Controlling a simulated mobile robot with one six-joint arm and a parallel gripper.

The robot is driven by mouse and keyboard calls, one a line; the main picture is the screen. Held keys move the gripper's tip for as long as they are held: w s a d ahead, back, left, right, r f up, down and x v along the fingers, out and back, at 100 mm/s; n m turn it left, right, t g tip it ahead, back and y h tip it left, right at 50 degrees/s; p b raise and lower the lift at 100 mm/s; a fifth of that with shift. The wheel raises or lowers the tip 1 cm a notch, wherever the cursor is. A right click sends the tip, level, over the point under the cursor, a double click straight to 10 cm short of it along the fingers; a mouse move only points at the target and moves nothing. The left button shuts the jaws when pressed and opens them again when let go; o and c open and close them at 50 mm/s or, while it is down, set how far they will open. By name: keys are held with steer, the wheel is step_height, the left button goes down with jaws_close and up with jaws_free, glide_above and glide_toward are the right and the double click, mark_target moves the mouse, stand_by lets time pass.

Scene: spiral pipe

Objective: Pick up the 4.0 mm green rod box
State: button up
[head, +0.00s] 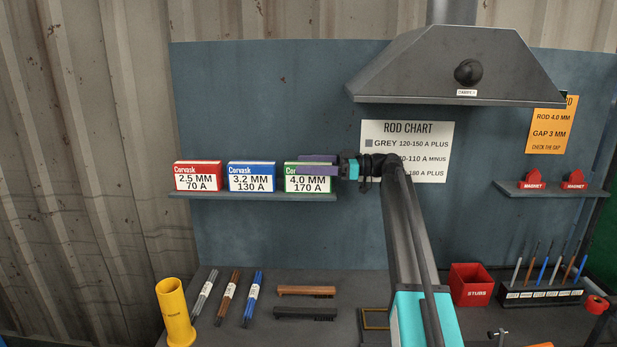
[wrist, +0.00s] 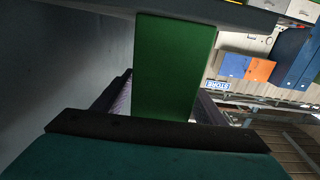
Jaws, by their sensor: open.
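The green rod box (head: 295,184), marked 4.0 mm and 170 A, stands upright at the right end of the left wall shelf (head: 258,198). My gripper (head: 302,164) reaches in from the right, and its purple fingers cover the box's upper right part in the head view. In the wrist view the green box (wrist: 172,70) stands between the two fingers (wrist: 160,100), which are apart. Whether either finger touches the box I cannot tell.
A blue 3.2 mm box (head: 252,176) stands just left of the green one, with a narrow gap. A red 2.5 mm box (head: 198,176) is further left. The rod chart (head: 430,135) hangs behind my arm, below the grey hood (head: 455,65).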

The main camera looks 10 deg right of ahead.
stand_by(0.3)
jaws_close()
steer(key=shift+r, duration=0.1)
steer(key=shift+r, duration=0.15)
stand_by(0.3)
steer(key=shift+r+b, duration=1)
steer(key=shift+r, duration=0.6)
steer(key=s+d+r+b, duration=0.1)
steer(key=s+b, duration=0.3)
steer(key=s, duration=1.2)
steer(key=shift+d+r, duration=0.25)
